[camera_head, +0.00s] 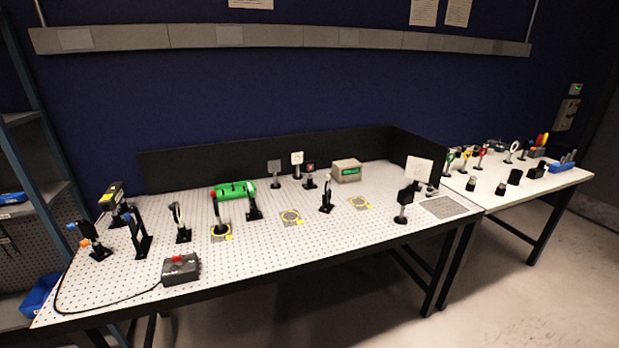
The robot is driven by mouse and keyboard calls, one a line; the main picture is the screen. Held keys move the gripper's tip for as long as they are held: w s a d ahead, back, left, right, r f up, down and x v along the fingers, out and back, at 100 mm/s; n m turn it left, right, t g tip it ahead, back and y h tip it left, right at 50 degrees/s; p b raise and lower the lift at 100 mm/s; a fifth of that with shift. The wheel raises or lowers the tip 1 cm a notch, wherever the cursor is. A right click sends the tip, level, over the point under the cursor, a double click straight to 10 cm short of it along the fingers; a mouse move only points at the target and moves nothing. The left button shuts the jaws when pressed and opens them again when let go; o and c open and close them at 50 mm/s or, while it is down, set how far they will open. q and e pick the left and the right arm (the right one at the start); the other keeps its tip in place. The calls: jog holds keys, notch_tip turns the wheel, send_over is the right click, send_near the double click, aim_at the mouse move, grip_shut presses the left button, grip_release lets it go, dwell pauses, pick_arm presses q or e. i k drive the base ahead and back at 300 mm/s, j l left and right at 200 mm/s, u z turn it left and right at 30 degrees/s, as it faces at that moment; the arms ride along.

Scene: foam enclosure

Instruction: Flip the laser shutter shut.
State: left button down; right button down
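A black device with a yellow label (112,193) stands on a post at the left end of the perforated white optical table (300,245). A black mount with a blue tip and an orange part (91,238) stands in front of it. A tall black mount (140,235) stands just to its right. I cannot tell which of these is the laser shutter, or whether it is open or shut. Neither of my grippers is in view.
A grey box with a red button (181,269) sits at the front edge, with a black cable looping left. A green cylinder (235,189) and several post-mounted optics fill the middle. Black panels (260,160) line the back. A second table (515,185) stands right.

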aim_at(133, 227)
jog(key=u, duration=1.3)
